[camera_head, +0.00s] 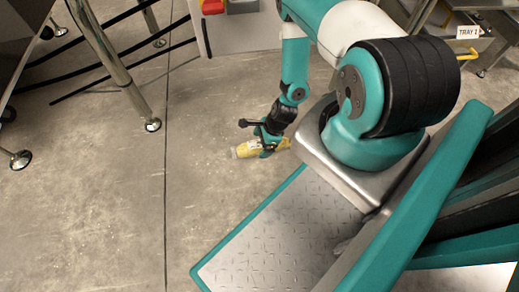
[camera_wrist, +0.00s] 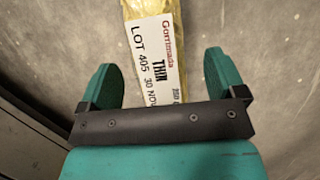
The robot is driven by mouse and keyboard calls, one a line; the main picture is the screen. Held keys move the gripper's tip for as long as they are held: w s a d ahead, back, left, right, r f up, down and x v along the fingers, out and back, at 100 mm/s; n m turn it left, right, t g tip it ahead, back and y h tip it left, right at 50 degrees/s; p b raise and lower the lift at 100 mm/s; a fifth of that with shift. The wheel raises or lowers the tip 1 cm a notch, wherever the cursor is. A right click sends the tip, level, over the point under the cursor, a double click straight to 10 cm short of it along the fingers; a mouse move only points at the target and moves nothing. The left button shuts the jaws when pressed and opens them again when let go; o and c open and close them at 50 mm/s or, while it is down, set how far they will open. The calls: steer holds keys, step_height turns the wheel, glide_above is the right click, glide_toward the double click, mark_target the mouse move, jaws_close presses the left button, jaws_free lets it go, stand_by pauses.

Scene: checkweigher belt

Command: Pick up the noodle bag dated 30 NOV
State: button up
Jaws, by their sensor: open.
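The noodle bag (camera_wrist: 155,50) is yellow with a white label that reads "Gorrimada", "THIN", "LOT 405" and "30 NOV". It lies on the floor, and in the head view the bag (camera_head: 245,150) shows beneath my gripper. My gripper (camera_wrist: 163,85) is open, with one teal finger on each side of the bag and a gap at both sides. In the head view my gripper (camera_head: 268,143) points down at the bag, close to my base. The bag's near end is hidden behind the gripper's dark bar in the wrist view.
The concrete floor (camera_head: 110,210) around the bag is mostly clear. Metal table legs (camera_head: 152,124) stand at the upper left. A pale panel with red and yellow items (camera_head: 243,6) is at the top. A "TRAY 1" sign (camera_head: 468,32) hangs at the upper right.

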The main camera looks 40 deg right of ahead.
steer(key=b+x, duration=0.1)
steer(key=x, duration=0.1)
steer(key=shift+a+f, duration=0.1)
steer(key=shift+f, duration=0.2)
steer(key=shift+r, duration=0.1)
